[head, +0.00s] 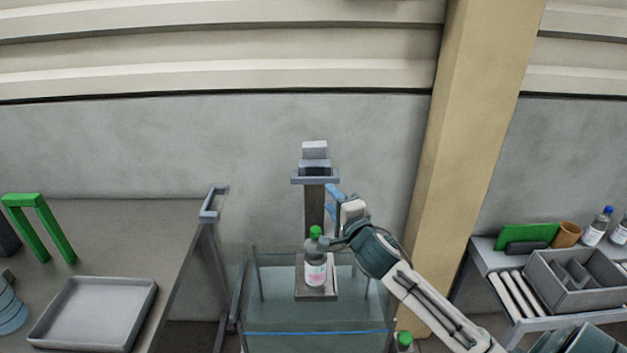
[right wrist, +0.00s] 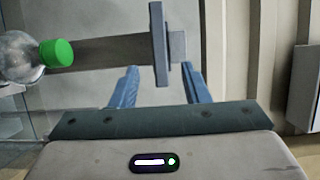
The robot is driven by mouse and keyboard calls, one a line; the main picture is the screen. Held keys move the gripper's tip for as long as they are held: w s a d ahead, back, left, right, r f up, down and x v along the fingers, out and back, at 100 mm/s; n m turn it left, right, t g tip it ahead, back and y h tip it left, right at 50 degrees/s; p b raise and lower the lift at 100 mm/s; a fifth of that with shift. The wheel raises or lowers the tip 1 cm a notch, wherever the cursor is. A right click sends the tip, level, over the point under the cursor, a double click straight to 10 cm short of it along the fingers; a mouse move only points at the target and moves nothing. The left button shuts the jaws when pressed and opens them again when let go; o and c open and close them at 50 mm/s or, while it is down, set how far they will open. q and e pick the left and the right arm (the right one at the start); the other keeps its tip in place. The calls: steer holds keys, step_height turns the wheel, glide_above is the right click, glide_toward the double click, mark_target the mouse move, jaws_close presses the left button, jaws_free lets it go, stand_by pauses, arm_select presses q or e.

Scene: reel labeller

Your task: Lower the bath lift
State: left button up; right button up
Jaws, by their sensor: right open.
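The bath lift has an upright dark post (head: 314,208) with a grey crossbar (head: 315,180) at its top and a small platform (head: 317,293) low down. A clear bottle with a green cap (head: 316,262) stands upright on the platform, over a glass-walled bath (head: 262,318) holding bluish liquid. My right gripper (head: 336,198) is open beside the post, on its right, just below the crossbar. In the right wrist view its blue fingers (right wrist: 160,72) are apart and empty, with the crossbar (right wrist: 164,45) beyond them; contact cannot be told. My left gripper is out of view.
A bench with a grey tray (head: 93,315) and a green frame (head: 40,228) is at left. A side table at right holds a divided grey bin (head: 577,283) and bottles (head: 597,226). A tan pillar (head: 470,150) stands behind my right arm. Another green-capped bottle (head: 404,341) shows right of the bath.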

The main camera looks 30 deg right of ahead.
mark_target(316, 182)
steer(key=w+p, duration=0.1)
steer(key=w, duration=0.1)
steer(key=w+p, duration=0.1)
steer(key=w, duration=0.2)
steer(key=w+d+p, duration=0.1)
steer(key=w+p, duration=0.1)
steer(key=w, duration=0.1)
steer(key=shift+w+d+r, duration=0.1)
steer(key=shift+w+r, duration=0.05)
steer(key=shift+w, duration=0.1)
steer(key=shift+w+d+f, duration=0.15)
steer(key=shift+w+f, duration=0.05)
steer(key=shift+w, duration=0.65)
jaws_close()
